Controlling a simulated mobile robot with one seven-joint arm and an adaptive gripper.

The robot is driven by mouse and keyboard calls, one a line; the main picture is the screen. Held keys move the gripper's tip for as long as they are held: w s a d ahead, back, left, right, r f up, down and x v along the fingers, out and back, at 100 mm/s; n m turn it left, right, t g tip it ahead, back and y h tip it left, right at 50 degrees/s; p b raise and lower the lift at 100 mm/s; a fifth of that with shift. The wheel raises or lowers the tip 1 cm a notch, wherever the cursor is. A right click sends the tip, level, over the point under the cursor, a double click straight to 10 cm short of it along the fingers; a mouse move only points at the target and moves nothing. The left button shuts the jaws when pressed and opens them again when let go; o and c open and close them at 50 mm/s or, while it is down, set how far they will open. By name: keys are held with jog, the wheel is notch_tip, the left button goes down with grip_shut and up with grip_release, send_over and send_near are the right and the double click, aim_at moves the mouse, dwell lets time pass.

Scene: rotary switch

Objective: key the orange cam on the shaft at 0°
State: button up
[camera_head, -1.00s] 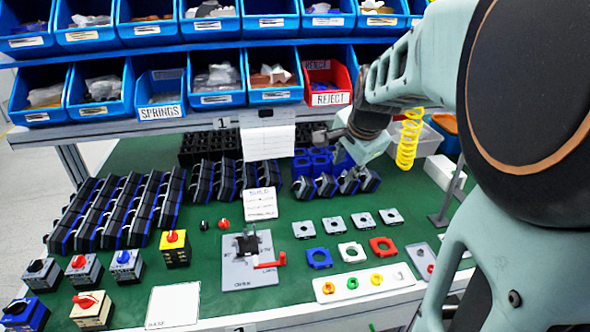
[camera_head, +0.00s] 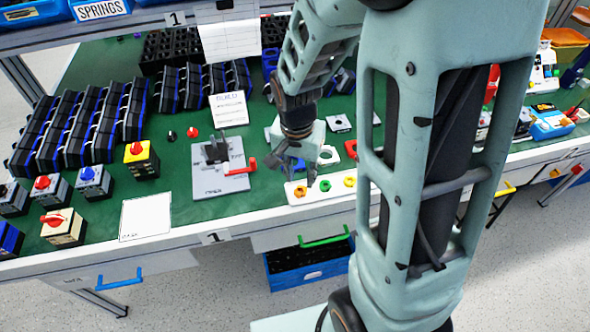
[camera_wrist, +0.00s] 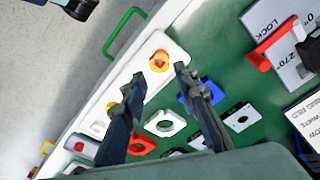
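The orange cam (camera_head: 300,191) lies in the leftmost place of a white tray at the bench's front edge. In the wrist view the orange cam (camera_wrist: 159,60) shows just beyond the gap between my fingertips. My gripper (camera_head: 297,174) is low over the tray's left end, fingers pointing down. In the wrist view my gripper (camera_wrist: 159,76) is open with nothing between its fingers. The grey fixture plate (camera_head: 220,183) is left of the tray, with a dark upright part, where the shaft appears to stand, and a red lever (camera_head: 241,167). Its 0° and 270° marks show in the wrist view.
Green (camera_head: 325,185) and yellow (camera_head: 349,181) cams lie in the same tray. A white ring plate (camera_head: 327,155) and others lie behind it. Switch bodies (camera_head: 142,160) stand left of the fixture.

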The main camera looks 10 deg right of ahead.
aim_at(301, 186)
jog(key=shift+w+d+f, duration=0.1)
jog(key=shift+f, duration=1.25)
jog(key=shift+w+d+f, duration=0.1)
jog(key=shift+f, duration=1.2)
jog(key=shift+c, duration=0.4)
jog(key=shift+c, duration=1.4)
jog(key=shift+r, duration=0.1)
